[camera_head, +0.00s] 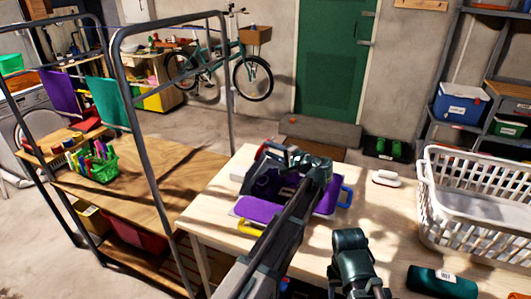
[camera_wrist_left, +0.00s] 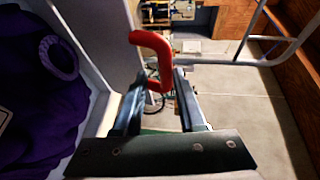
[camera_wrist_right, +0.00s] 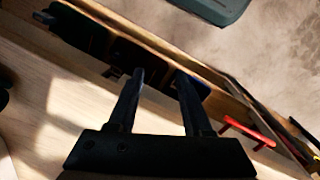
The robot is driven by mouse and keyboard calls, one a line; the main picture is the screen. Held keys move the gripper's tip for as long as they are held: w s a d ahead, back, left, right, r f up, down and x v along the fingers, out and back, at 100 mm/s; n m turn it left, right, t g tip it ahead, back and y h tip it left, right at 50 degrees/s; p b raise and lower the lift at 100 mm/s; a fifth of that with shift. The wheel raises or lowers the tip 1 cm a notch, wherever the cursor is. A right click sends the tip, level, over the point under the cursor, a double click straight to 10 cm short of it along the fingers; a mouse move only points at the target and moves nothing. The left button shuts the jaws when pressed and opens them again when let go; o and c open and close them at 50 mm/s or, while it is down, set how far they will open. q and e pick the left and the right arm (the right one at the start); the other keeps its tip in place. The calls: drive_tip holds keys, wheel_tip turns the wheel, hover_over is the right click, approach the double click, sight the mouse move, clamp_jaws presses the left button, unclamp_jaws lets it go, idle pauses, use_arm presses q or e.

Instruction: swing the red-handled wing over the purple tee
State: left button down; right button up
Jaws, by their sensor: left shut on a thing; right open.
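My left gripper (camera_wrist_left: 157,82) is shut on the red handle (camera_wrist_left: 152,48) of the pale wing (camera_wrist_left: 98,35). In the left wrist view the wing stands raised at a steep angle, beside the purple tee (camera_wrist_left: 35,105). In the head view the purple tee (camera_head: 258,209) lies on the folding board on the light wood table, partly hidden by my left arm. A yellow handle (camera_head: 247,228) and a blue handle (camera_head: 348,196) show at the board's edges. My right gripper (camera_wrist_right: 160,85) is open and empty over the table's edge.
A white laundry basket (camera_head: 460,215) stands at the table's right. A white-topped brush (camera_head: 387,178) and a dark green roll (camera_head: 442,281) lie on the table. A metal-framed rack (camera_head: 150,115) and a wooden bench (camera_head: 140,195) stand left.

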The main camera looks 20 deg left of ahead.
use_arm(q)
drive_tip(key=shift+s+d+f, duration=0.1)
drive_tip(key=shift+s+f, duration=0.25)
drive_tip(key=shift+f, duration=0.4)
use_arm(e)
drive_tip(key=shift+f, duration=0.4)
use_arm(q)
drive_tip(key=c, duration=1)
unclamp_jaws()
drive_tip(key=shift+f, duration=0.15)
drive_tip(key=shift+c, duration=0.2)
drive_tip(key=shift+w+a, duration=0.2)
use_arm(e)
drive_tip(key=shift+w+a, duration=0.1)
drive_tip(key=shift+a, duration=0.15)
use_arm(q)
drive_tip(key=shift+w+d, duration=0.1)
drive_tip(key=shift+d, duration=0.05)
